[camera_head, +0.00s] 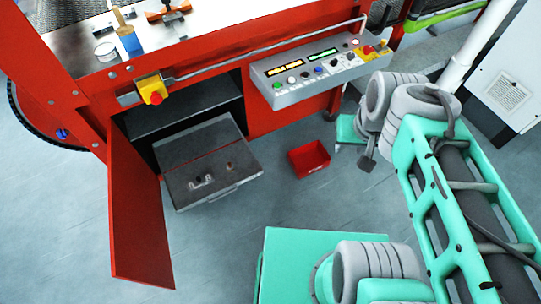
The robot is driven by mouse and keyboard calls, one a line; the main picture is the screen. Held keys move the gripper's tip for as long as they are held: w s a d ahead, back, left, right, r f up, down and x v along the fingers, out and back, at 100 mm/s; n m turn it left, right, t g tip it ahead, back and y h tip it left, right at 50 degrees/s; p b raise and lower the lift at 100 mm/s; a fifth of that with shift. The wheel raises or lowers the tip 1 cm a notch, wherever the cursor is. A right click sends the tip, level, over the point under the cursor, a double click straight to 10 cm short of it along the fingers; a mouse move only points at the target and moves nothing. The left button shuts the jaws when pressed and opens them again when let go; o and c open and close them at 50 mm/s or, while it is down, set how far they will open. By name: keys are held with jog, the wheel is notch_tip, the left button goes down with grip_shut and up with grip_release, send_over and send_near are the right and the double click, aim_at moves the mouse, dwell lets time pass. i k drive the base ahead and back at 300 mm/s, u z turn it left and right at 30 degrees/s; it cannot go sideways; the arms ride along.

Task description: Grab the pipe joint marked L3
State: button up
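An open grey drawer or case (222,190) stands out from the low cabinet of the red machine, left of the middle. In it lie a small pale metal piece (202,181) and a small brownish piece (230,167). They are too small to tell whether either is a pipe joint, and no L3 mark can be read. My arm is folded on the right. The small dark end below its grey joints looks like my gripper (367,160), apart from the drawer and to its right. Its fingers cannot be made out.
A red cabinet door (137,215) hangs open left of the drawer. A red bin (309,159) stands on the floor to its right. A control panel (315,68) juts out above. Grey floor lies clear before the drawer.

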aim_at(231, 168)
jog(key=z, duration=0.35)
jog(key=i, duration=0.95)
jog(key=u, duration=3.2)
